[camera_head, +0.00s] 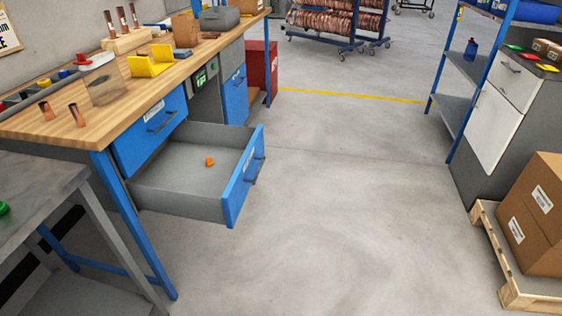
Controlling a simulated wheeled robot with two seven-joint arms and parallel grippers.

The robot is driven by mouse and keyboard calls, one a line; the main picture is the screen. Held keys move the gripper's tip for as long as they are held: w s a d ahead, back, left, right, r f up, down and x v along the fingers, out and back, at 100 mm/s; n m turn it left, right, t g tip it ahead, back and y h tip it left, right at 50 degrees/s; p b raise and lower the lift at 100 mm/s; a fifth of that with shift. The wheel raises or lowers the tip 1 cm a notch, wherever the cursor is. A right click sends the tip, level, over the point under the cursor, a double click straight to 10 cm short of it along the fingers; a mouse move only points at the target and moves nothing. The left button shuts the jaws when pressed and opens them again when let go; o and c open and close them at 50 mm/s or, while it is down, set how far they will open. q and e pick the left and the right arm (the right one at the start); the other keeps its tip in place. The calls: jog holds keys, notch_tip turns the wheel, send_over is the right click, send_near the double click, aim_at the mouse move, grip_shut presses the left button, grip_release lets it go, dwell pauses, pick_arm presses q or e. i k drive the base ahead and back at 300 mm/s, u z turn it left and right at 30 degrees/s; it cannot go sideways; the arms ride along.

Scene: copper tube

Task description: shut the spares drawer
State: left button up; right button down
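The open drawer (243,177) has a blue front with a dark handle and a label. It sticks well out to the right from under the wooden workbench (120,96), below a shut blue drawer (148,131). Its grey inside holds one small orange piece (209,161). The label is too small to read, so I cannot tell for sure that it is the spares drawer. Neither of my grippers is in view.
Free concrete floor (345,230) lies right of the drawer. A grey metal table (50,195) stands at the near left. Cardboard boxes (536,215) on a wooden pallet (520,283) and a white-fronted cabinet (494,128) stand at the right. A red cabinet (262,68) is behind the bench.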

aim_at(176, 180)
jog(key=z, duration=0.6)
jog(key=i, duration=0.8)
jog(key=u, duration=1.8)
jog(key=i, duration=0.5)
